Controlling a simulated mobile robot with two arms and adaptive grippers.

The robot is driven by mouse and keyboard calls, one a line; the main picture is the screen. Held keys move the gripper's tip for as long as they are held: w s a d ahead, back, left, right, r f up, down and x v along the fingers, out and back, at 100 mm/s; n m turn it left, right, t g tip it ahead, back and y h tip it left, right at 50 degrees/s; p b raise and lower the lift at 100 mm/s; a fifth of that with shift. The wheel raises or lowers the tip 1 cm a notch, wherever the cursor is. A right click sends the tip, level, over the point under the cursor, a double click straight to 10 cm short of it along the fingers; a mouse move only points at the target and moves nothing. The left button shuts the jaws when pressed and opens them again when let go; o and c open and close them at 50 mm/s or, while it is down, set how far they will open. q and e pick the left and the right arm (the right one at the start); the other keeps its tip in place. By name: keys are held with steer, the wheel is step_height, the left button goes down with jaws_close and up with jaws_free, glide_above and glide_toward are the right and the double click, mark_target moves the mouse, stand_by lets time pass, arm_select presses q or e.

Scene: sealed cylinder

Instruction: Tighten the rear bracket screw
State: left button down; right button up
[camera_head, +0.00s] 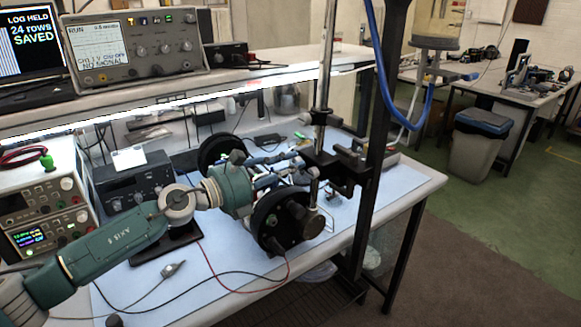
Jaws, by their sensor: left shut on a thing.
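My left arm comes in from the left and ends in my left gripper (302,172), beside the upright metal rod. The gripper is shut on a small part next to the black clamp bracket (342,170), apparently its screw; the fingers largely hide it. The bracket sits on the rod (320,125). A cylinder with black round end flanges lies beneath; its near flange (276,222) faces me and its far flange (217,152) shows behind my wrist. My wrist hides much of the cylinder's middle. My right gripper is not in view.
The bench has a pale blue mat (345,215) with loose red and black leads. Instruments (135,185) and power supplies (45,215) stand at the left. A shelf (230,85) runs above.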

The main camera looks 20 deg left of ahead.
arm_select(q)
steer(key=shift+s+f, duration=0.1)
steer(key=shift+f, duration=0.45)
steer(key=c, duration=1.8)
jaws_free()
steer(key=shift+o, duration=1.1)
steer(key=shift+s+a+r, duration=0.1)
steer(key=shift+a+r, duration=0.1)
steer(key=shift+r, duration=0.15)
steer(key=v, duration=1.2)
steer(key=shift+a+f, duration=0.1)
